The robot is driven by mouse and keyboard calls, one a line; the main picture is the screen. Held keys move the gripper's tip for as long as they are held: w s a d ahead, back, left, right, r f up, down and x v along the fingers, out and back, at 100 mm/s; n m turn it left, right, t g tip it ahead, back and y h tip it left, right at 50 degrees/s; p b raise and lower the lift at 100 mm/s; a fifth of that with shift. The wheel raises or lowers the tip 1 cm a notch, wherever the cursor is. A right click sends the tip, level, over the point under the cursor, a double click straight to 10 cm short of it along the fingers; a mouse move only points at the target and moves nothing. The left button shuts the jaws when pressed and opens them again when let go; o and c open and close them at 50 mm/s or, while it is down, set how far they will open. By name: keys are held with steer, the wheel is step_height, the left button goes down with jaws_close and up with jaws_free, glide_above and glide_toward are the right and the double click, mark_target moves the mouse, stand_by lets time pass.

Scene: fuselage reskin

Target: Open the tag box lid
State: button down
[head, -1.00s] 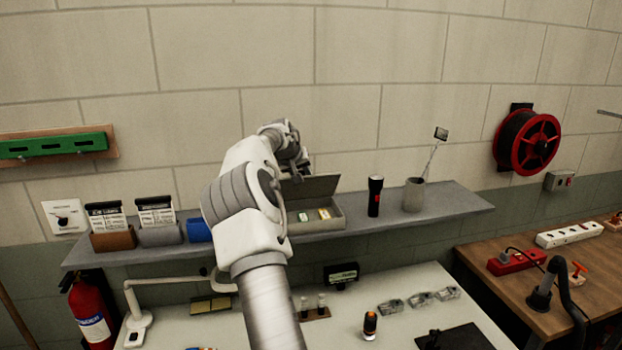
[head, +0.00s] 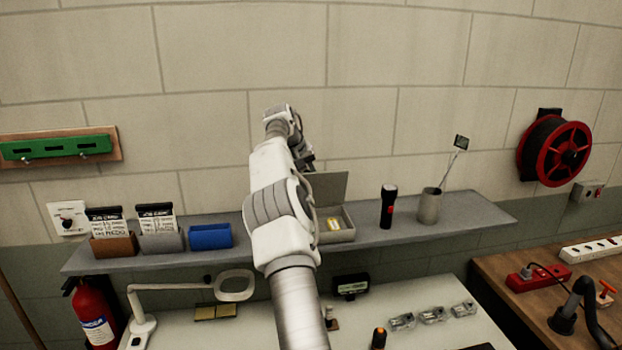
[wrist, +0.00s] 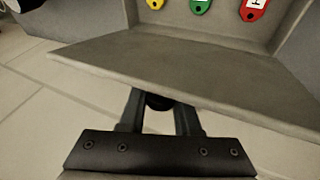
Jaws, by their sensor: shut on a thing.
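The tag box (head: 345,236) is a grey box on the shelf, partly hidden behind my arm. Its lid (head: 330,187) stands raised at the back, so the box is open. In the wrist view the lid (wrist: 190,75) is a wide flat panel across the middle. A yellow tag (wrist: 155,4), a green tag (wrist: 199,6) and a red tag (wrist: 253,9) lie in the box beyond it. My gripper (wrist: 158,108) has its fingers at the lid's outer side, shut on a dark round knob there, partly hidden by the lid. In the head view my gripper (head: 306,160) is beside the lid, mostly covered by my arm.
The shelf (head: 450,213) also holds a blue bin (head: 210,236) left of my arm, and a flashlight (head: 388,207) and a cup (head: 429,206) to the right. Card holders stand further left. The wall (head: 360,120) is close behind. A magnifier lamp (head: 235,286) stands below.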

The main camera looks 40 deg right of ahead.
steer(key=shift+w, duration=0.2)
stand_by(0.6)
steer(key=c, duration=0.6)
jaws_free()
steer(key=shift+w+f, duration=0.1)
steer(key=shift+d, duration=0.1)
steer(key=shift+v, duration=3.8)
